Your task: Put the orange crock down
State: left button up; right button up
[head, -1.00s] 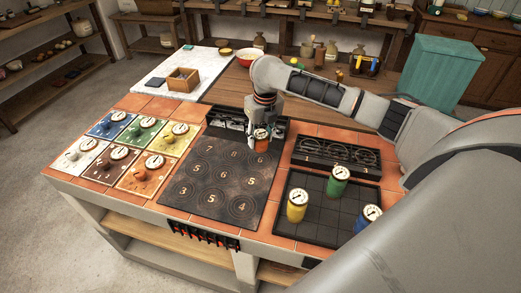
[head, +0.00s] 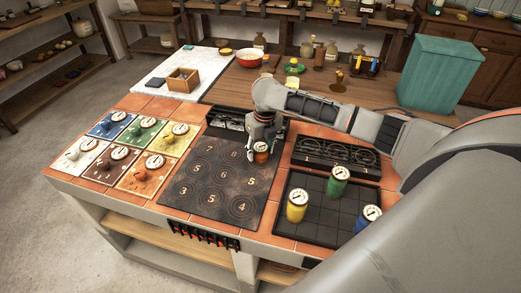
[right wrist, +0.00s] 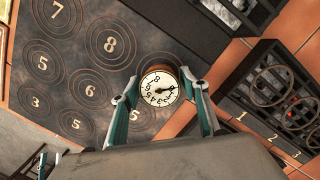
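The orange crock (head: 261,156) has a white dial lid and is upright at the far right part of the dark numbered plate (head: 200,190). My right gripper (head: 261,146) is over it, with a finger on each side. In the right wrist view, the crock's dial lid (right wrist: 160,92) sits between the two fingertips (right wrist: 160,82), which appear closed against its sides. The crock is at or just above the plate; I cannot tell whether its base touches. My left gripper is not in view.
A black tray (head: 316,225) on the right holds a yellow crock (head: 297,206), a green crock (head: 338,180) and a blue crock (head: 367,217). A black grate (head: 336,153) lies behind it. Coloured tiles with dials and knobs (head: 145,172) lie left. Most of the plate is bare.

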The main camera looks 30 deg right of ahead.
aim_at(263, 150)
dwell(0.3)
notch_tip(263, 150, up, 12)
jog(key=s, duration=0.1)
jog(key=shift+s, duration=0.4)
jog(key=shift+a+r, duration=0.1)
dwell(0.4)
